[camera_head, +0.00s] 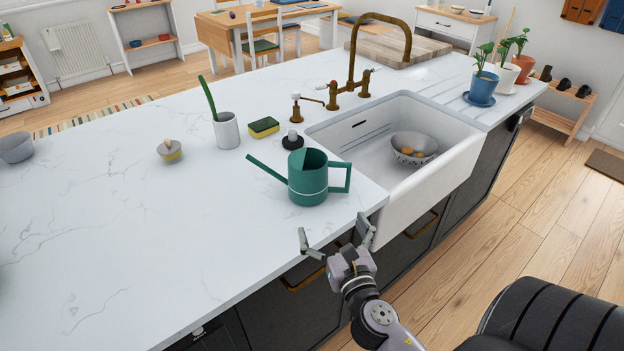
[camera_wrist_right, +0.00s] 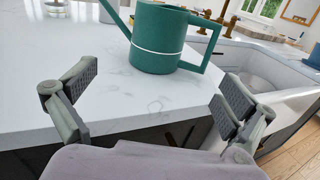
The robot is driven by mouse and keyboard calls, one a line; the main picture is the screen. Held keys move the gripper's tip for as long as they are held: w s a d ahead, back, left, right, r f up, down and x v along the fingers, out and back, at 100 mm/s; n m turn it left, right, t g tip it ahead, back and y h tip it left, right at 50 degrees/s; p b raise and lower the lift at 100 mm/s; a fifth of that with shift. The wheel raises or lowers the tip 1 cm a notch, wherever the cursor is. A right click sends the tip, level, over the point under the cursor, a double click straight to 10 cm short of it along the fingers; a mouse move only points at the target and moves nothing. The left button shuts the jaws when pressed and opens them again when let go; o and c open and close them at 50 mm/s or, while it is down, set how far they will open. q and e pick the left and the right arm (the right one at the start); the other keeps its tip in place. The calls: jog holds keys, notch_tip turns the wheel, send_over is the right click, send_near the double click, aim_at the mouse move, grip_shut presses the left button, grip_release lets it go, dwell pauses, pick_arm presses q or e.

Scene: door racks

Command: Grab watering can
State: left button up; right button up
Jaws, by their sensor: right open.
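A green watering can (camera_head: 308,180) stands upright on the white marble counter, left of the sink. Its long spout points left and its square handle points right. In the right wrist view the can (camera_wrist_right: 158,42) is ahead of my fingers, with its handle to the right. My right gripper (camera_head: 335,240) is open and empty at the counter's front edge, just short of the can and apart from it. Its two fingers (camera_wrist_right: 150,98) are spread wide in the wrist view. My left gripper is not in view.
The white sink (camera_head: 440,165) right of the can holds a bowl (camera_head: 413,148). A black-based stopper (camera_head: 292,140), a sponge (camera_head: 264,127), and a grey cup (camera_head: 226,130) stand behind the can. A small lidded pot (camera_head: 169,150) is farther left. The counter's front left is clear.

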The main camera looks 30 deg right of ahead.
aim_at(314, 186)
jog(key=p+x, duration=0.2)
jog(key=x, duration=0.9)
jog(key=shift+w+p, duration=0.15)
jog(key=shift+p, duration=0.2)
jog(key=shift+p+x, duration=0.45)
jog(key=shift+x, duration=2.55)
jog(key=shift+c, duration=0.2)
jog(key=shift+r, duration=0.1)
jog(key=shift+c, duration=0.8)
jog(key=c, duration=1.3)
jog(key=shift+c, duration=0.5)
jog(key=shift+r, duration=0.15)
